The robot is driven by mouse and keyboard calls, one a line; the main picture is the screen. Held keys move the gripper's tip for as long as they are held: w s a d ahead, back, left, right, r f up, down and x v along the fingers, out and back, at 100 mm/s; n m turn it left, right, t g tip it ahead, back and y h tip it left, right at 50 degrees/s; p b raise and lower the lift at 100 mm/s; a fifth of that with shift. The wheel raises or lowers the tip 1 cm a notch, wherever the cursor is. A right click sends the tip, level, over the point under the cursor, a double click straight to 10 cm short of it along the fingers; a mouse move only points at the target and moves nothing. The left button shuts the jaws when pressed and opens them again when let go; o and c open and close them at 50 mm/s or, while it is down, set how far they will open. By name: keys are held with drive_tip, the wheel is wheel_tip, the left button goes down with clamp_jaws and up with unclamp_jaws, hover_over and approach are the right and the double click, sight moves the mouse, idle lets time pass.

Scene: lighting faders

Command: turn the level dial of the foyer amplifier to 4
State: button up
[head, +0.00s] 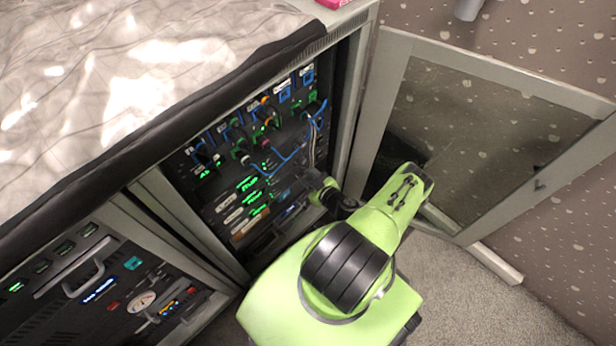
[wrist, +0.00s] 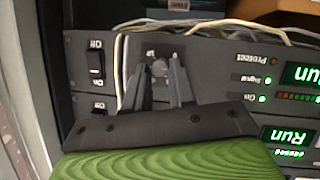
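In the wrist view, a small grey round dial (wrist: 160,69) sits on a dark rack panel, with a faint, unreadable mark above it. My gripper (wrist: 161,72) faces the panel, its two dark fingers on either side of the dial. The fingers are apart, and I cannot make out firm contact. The fingers hide part of the dial and its scale, so its setting cannot be read. In the head view, my gripper (head: 308,194) reaches into the open rack at its lower right; the dial there is too small to tell.
The panel has a black rocker switch (wrist: 96,62) and green "Run" displays (wrist: 300,74). Loose pale cables (wrist: 215,26) hang above and beside the dial. The rack's glass door (head: 480,130) stands open on the right. A cloth (head: 120,80) covers the rack top.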

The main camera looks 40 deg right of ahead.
clamp_jaws()
drive_tip(key=shift+d+m, duration=0.1)
drive_tip(key=shift+m, duration=0.2)
drive_tip(key=m+y, duration=0.3)
drive_tip(key=shift+d+m, duration=0.3)
drive_tip(key=m+y, duration=0.2)
drive_tip(key=m, duration=0.1)
drive_tip(key=shift+d+f+m+y, duration=0.1)
drive_tip(key=shift+d+m+y, duration=0.15)
drive_tip(key=shift+m+y, duration=0.15)
idle(0.5)
drive_tip(key=shift+o, duration=2.4)
unclamp_jaws()
